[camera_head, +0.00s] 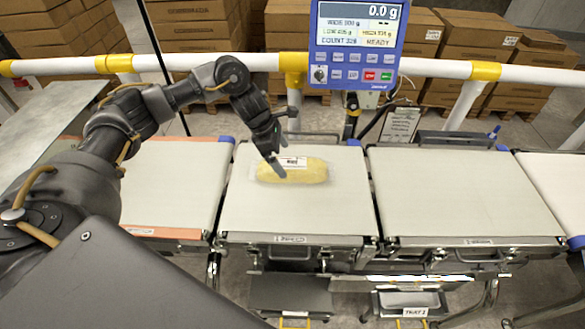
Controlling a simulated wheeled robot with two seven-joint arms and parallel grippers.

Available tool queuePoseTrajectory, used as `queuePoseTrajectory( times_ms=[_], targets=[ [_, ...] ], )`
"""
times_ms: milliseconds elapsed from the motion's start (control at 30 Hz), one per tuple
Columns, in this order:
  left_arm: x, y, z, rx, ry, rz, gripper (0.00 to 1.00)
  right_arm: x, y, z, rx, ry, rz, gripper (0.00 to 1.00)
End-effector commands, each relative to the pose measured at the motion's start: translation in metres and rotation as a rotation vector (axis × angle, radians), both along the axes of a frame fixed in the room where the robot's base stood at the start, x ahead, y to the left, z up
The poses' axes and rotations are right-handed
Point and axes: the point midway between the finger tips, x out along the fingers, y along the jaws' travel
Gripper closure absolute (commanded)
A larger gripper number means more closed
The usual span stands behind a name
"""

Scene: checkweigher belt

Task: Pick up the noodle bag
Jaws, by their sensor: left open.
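The noodle bag (308,173) is a clear, yellow-filled pack with a white label. It lies flat on the middle white belt section (260,215), towards its back left. My left gripper (279,160) comes down from the upper left and is open at the bag's left end. One finger shows in front of the bag's left end and the other is near its back edge. I cannot tell whether the fingers touch the bag. My right gripper is not in view.
A blue weighing display (357,45) reading 0.0 g stands behind the belt. A white rail with yellow joints (293,68) runs across the back. The right belt section (455,195) is clear. Stacked cartons (480,35) stand beyond the rail.

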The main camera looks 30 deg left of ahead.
Motion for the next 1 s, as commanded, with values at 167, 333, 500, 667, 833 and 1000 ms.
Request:
queuePoseTrajectory(
  times_ms=[167, 333, 500, 667, 833, 1000],
  targets=[
    [0.003, -0.006, -0.016, 0.000, 0.000, 0.001, 0.00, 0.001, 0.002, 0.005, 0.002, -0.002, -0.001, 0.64],
    [0.004, -0.007, -0.019, 0.000, 0.000, 0.001, 0.00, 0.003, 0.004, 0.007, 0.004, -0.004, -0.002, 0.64],
    [0.011, -0.016, -0.033, -0.002, 0.004, 0.003, 0.00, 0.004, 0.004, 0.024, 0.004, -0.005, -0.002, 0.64],
    [0.017, -0.024, -0.055, 0.000, 0.001, 0.002, 0.00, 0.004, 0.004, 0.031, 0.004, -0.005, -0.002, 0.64],
    [0.018, -0.026, -0.065, 0.000, -0.002, 0.002, 0.00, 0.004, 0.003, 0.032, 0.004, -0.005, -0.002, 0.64],
    [0.019, -0.026, -0.065, 0.000, -0.002, 0.001, 0.00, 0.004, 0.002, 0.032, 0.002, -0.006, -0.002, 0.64]
  ],
)
